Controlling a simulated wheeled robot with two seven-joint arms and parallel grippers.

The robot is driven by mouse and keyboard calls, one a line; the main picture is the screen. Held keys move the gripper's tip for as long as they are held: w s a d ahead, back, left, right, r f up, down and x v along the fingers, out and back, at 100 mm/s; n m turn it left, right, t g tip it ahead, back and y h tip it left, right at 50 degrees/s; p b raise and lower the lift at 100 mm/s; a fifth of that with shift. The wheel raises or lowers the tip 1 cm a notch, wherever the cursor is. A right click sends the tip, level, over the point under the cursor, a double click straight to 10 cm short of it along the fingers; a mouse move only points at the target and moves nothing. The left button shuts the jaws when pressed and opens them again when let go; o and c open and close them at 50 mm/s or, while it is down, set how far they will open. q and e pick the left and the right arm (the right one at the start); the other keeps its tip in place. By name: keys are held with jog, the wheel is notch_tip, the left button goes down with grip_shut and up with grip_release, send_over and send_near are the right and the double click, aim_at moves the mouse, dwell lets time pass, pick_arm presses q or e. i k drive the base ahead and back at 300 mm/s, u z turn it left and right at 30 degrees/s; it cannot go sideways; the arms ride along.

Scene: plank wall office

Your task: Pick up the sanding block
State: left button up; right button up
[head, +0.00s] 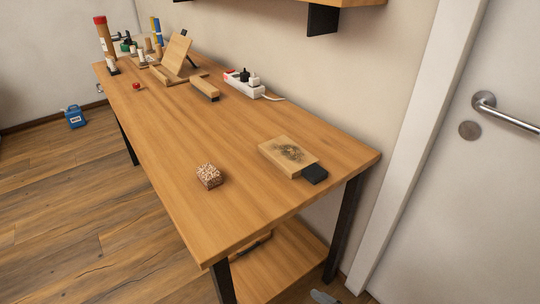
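A small dark block (314,173) lies at the near right corner of a light wooden board (275,147), close to the table's right end. The board has a dark smudged patch on top. A small speckled red-brown and white block (209,176) sits alone near the table's front edge. I cannot tell for certain which of these is the sanding block; the dark block looks the likeliest. Neither of my grippers shows in the head view.
The wooden table (190,130) runs along the wall, its middle mostly clear. A white power strip (243,85), a long wooden block (205,88) and a tilted wooden stand (177,54) are at the back. A shelf (275,268) lies below; a door (500,180) is at right.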

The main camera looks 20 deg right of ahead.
aim_at(210, 177)
jog(key=k, duration=0.5)
jog(key=u, duration=1.5)
jog(key=i, duration=1.2)
jog(key=z, duration=1.6)
